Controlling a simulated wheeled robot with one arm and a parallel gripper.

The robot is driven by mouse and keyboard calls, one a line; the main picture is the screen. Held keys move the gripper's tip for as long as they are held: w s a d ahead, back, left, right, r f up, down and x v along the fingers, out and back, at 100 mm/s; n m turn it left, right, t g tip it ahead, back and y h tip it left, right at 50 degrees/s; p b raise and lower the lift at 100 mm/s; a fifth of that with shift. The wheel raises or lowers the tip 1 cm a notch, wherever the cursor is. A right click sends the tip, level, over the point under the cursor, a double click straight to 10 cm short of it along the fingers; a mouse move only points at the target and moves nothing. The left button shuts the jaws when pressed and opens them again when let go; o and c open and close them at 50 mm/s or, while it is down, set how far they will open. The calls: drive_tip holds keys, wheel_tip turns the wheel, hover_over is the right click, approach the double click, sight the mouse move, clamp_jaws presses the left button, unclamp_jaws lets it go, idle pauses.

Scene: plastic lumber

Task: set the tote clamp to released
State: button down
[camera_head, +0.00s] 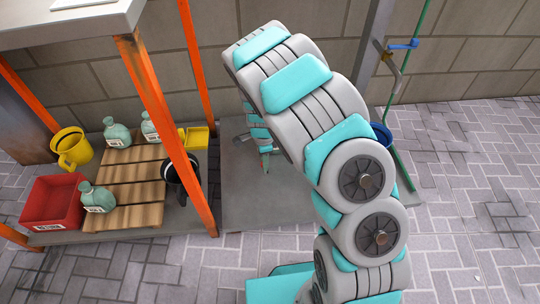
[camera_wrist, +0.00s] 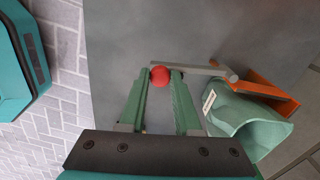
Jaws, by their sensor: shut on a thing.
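In the wrist view a red ball knob (camera_wrist: 160,75) sits between the two green fingertips of my gripper (camera_wrist: 161,79), which is shut on it. The knob is at the left end of a grey lever (camera_wrist: 204,68), which I take to be the tote clamp's handle. The lever runs right to a round grey pin beside an orange bracket (camera_wrist: 268,90). In the head view my gripper (camera_head: 265,158) is over the grey slab, partly behind my arm, and the knob cannot be made out there.
A green labelled jug (camera_wrist: 245,118) is close to the right finger. In the head view, orange posts (camera_head: 165,125) stand left of my arm. A blue-handled valve (camera_head: 404,45) is at the right.

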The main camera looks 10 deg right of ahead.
drive_tip(key=shift+a+m+p, duration=0.4)
drive_tip(key=shift+a+m, duration=0.2)
drive_tip(key=shift+m, duration=0.1)
drive_tip(key=c, duration=0.6)
unclamp_jaws()
drive_tip(key=shift+r, duration=0.1)
wheel_tip(320, 180, up, 8)
drive_tip(key=shift+f, duration=0.2)
